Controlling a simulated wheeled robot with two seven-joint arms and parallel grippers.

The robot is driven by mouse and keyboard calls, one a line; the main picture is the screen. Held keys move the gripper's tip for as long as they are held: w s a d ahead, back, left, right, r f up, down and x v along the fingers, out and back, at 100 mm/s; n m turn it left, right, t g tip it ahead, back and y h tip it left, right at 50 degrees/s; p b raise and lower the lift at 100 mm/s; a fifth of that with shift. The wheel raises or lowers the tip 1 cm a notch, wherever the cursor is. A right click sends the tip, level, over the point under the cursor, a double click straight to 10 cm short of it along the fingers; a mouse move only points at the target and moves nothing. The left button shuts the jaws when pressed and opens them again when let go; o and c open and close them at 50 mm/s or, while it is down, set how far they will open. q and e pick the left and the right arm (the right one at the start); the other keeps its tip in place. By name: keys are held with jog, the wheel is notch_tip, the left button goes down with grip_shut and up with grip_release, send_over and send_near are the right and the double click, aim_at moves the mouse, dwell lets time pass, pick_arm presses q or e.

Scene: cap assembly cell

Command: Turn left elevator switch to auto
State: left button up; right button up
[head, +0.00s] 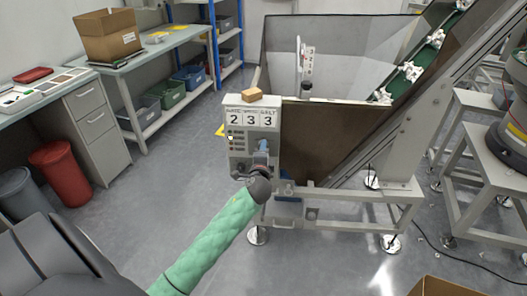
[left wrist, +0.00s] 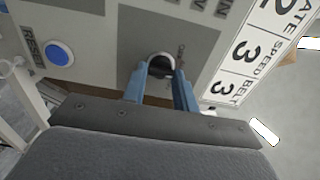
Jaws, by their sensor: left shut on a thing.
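The control box (head: 238,112) stands at the front left of the elevator hopper, with a panel marked 2 3 3. It also shows tilted in the left wrist view (left wrist: 100,42). My left gripper (head: 263,148) is at the lower right of the panel. In the left wrist view, its blue fingers (left wrist: 160,86) are shut on the switch (left wrist: 160,66), a dark round knob with a pale rim. The fingers hide part of the knob, and I cannot tell which position it points to. The label by the knob is too small to read. My right gripper is out of view.
A blue reset button (left wrist: 60,52) sits on the same panel. A small cardboard block (head: 252,95) rests on top of the control box. The hopper (head: 325,135) and its frame stand behind and to the right. Open floor (head: 190,150) lies to the left.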

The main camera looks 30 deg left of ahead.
pick_arm(q)
jog(key=o, duration=1)
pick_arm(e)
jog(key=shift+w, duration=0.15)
pick_arm(q)
jog(key=shift+b+v, duration=0.5)
jog(key=shift+v, duration=3.4)
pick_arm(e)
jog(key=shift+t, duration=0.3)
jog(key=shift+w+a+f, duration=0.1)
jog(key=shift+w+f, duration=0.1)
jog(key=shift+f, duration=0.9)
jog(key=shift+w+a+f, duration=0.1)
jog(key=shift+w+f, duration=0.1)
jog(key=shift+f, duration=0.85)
